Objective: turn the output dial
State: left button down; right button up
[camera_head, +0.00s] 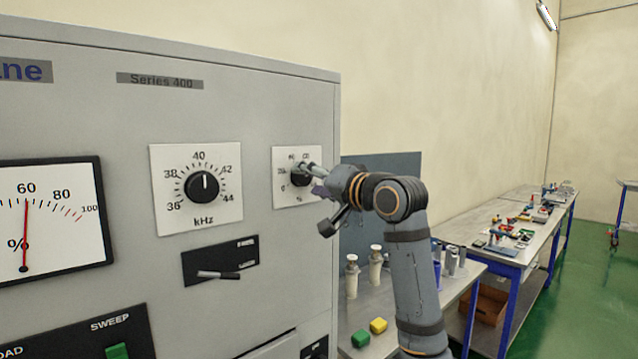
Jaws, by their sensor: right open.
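The output dial (299,178) is a black knob on a white square plate marked with a % sign, at the right end of the grey cabinet front. My right gripper (314,182) is at this dial, its fingers open and pointing left at the knob. The fingers and wrist cover part of the knob and its plate. I cannot tell whether the fingers touch the knob or where its pointer stands. My left gripper is not in view.
The grey cabinet (110,120) also carries a kHz dial (201,187), a % meter (50,222), a lever switch (220,274) and a green sweep switch (117,352).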

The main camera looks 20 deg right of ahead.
jog(key=v, duration=1.1)
jog(key=shift+s, duration=0.35)
jog(key=shift+d, duration=0.1)
